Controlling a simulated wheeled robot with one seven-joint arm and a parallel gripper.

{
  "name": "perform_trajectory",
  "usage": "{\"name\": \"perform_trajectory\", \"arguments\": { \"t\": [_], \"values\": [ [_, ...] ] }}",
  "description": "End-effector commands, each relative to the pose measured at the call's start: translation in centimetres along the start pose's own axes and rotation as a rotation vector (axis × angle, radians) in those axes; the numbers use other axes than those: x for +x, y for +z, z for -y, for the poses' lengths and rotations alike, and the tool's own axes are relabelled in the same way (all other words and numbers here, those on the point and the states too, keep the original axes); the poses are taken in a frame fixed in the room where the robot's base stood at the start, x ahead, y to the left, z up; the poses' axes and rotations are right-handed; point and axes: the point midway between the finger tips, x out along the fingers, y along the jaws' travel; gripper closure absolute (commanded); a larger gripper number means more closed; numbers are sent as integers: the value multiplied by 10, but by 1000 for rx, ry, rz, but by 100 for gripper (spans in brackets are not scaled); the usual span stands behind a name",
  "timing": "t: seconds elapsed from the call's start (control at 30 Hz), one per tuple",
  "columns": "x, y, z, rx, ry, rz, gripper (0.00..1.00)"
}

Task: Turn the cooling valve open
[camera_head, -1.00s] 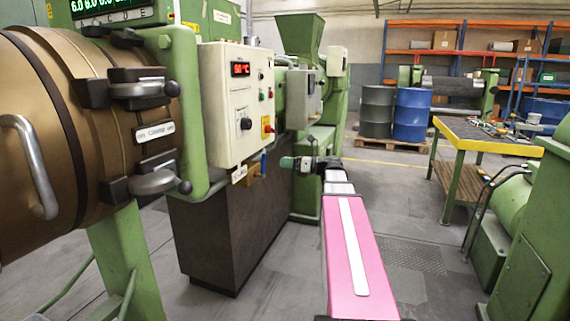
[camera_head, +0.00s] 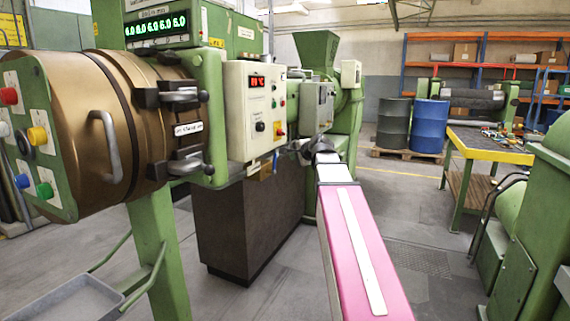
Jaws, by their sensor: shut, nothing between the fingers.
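The cooling valve appears to be the small brass fitting (camera_head: 265,172) with an upright blue handle (camera_head: 275,161), below the lower right corner of the cream control box. It is small in this view, and its exact handle angle is hard to tell. My gripper (camera_head: 297,147) is at the far end of my pink arm, a little right of and slightly above the blue handle. It is shut and empty. Its fingertips blend into the machine behind, and I see a gap between them and the handle; I cannot tell the depth.
The cream control box (camera_head: 249,110) with a red display hangs above the valve. A bronze barrel (camera_head: 85,115) with a bar handle stands left. A dark machine base (camera_head: 245,225) is below. Blue drum (camera_head: 428,125) and yellow-edged workbench (camera_head: 485,140) stand right. Middle floor is clear.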

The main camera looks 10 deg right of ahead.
Motion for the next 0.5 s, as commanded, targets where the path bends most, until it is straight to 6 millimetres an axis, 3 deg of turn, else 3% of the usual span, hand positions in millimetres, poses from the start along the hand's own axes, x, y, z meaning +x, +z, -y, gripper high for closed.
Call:
{"name": "perform_trajectory", "arguments": {
  "t": [0.17, 0.5],
  "values": [
    [21, -2, 1, -3, 1, -1, 100],
    [84, -1, 1, 0, 2, 1, 100]
  ]
}}
